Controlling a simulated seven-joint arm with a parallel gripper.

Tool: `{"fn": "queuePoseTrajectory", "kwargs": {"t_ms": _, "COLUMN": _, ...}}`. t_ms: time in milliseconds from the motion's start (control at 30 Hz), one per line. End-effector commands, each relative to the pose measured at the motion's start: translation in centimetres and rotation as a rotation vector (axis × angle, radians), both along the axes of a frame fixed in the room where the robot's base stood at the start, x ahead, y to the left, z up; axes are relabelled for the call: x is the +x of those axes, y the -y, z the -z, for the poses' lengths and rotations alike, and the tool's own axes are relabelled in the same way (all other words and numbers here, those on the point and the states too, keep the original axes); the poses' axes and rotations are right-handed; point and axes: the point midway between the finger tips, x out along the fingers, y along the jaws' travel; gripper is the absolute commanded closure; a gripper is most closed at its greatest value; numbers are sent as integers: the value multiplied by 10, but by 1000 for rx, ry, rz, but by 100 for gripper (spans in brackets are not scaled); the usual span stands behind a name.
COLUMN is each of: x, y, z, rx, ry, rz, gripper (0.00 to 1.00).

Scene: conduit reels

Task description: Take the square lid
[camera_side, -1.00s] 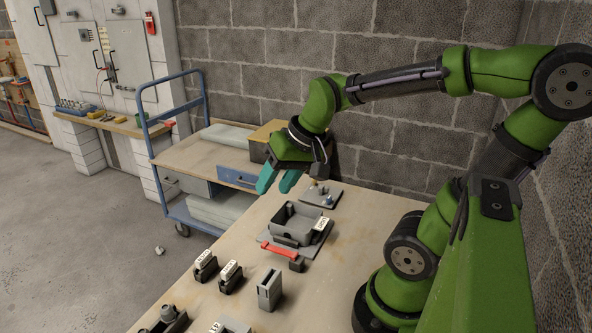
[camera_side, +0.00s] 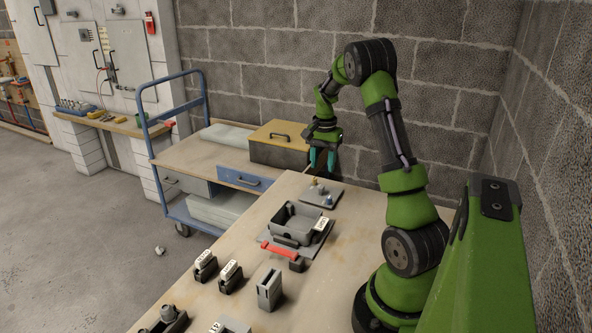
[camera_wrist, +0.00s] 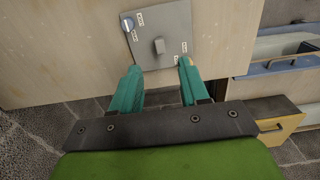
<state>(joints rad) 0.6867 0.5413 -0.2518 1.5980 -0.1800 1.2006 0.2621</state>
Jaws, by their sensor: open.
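A grey square plate, which looks like the square lid (camera_side: 318,200), lies flat near the far end of the table. In the wrist view the lid (camera_wrist: 174,22) shows a grey block-shaped knob in its middle, a round blue-and-white piece near one corner and small white labels. My gripper (camera_side: 322,162) is open and empty, pointing down above the table's far end. In the wrist view the teal fingers of my gripper (camera_wrist: 159,68) are apart, with the lid's near edge between and just beyond their tips. The gripper does not touch the lid.
An open grey box (camera_side: 297,218) with a red handle (camera_side: 278,250) beside it sits nearer on the table (camera_side: 215,292). Several small labelled blocks stand in front. A blue trolley (camera_side: 200,160) carries a yellow-topped case (camera_side: 280,150) behind the table.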

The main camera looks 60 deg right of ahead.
Motion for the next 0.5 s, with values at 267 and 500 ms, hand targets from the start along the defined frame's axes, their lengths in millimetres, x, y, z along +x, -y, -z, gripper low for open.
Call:
{"fn": "queuePoseTrajectory", "kwargs": {"t_ms": 267, "x": 0, "y": -1, "z": 32, "rx": 3, "ry": -1, "rz": -1, "gripper": 55}}
{"fn": "queuePoseTrajectory", "kwargs": {"t_ms": 500, "x": 0, "y": -1, "z": 60, "rx": 3, "ry": -1, "rz": -3, "gripper": 55}}
